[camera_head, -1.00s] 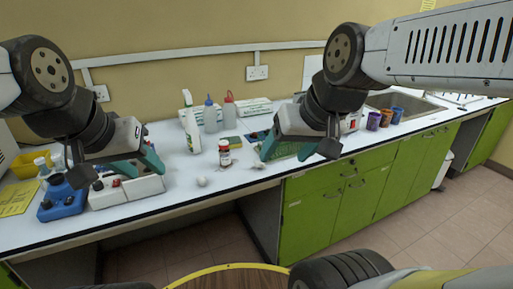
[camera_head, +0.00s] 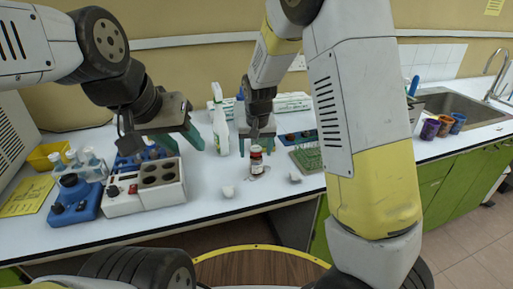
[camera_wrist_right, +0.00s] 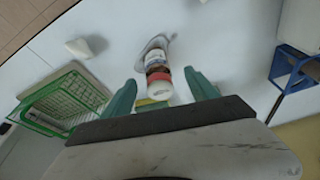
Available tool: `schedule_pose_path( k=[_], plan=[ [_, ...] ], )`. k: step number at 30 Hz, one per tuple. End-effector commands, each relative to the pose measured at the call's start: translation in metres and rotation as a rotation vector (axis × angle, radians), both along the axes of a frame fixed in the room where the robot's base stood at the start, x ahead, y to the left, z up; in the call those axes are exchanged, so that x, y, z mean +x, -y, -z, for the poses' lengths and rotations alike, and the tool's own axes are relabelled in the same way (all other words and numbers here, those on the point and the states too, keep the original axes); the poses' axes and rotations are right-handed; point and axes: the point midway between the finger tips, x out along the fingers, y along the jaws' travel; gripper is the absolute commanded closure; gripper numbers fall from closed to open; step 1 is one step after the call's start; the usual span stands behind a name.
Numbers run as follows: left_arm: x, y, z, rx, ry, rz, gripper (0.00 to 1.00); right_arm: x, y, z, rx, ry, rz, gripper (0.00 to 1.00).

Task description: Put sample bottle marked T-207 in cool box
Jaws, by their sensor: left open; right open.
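A small dark red bottle with a pale label (camera_head: 257,163) stands on the white bench; its marking is too small to read. It also shows in the right wrist view (camera_wrist_right: 157,70), its white cap towards the camera. My right gripper (camera_head: 257,141) is open just above and around the bottle's top; in the wrist view its green fingertips (camera_wrist_right: 161,82) are on either side of it, and contact cannot be told. I cannot pick out a cool box.
A white spray bottle (camera_head: 219,125) stands behind. Blue equipment (camera_head: 75,200) is at left. Coloured cups (camera_head: 430,128) stand by the sink (camera_head: 465,108).

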Motion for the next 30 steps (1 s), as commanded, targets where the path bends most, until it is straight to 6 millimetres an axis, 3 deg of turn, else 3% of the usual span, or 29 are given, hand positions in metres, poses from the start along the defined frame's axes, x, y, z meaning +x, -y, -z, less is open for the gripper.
schedule_pose_path(
  k=[18,28,30],
  plan=[
    [0.0,0.0,0.0,0.0,0.0,0.0,0.58,0.022,0.0,0.072,-0.008,-0.002,-0.002,0.32],
    [0.0,0.0,0.0,0.0,0.0,0.0,0.58,0.024,0.0,0.078,-0.006,0.0,-0.002,0.32],
    [0.0,0.0,0.0,0.0,0.0,0.0,0.58,0.024,0.0,0.078,-0.006,0.0,-0.002,0.46]
  ],
)
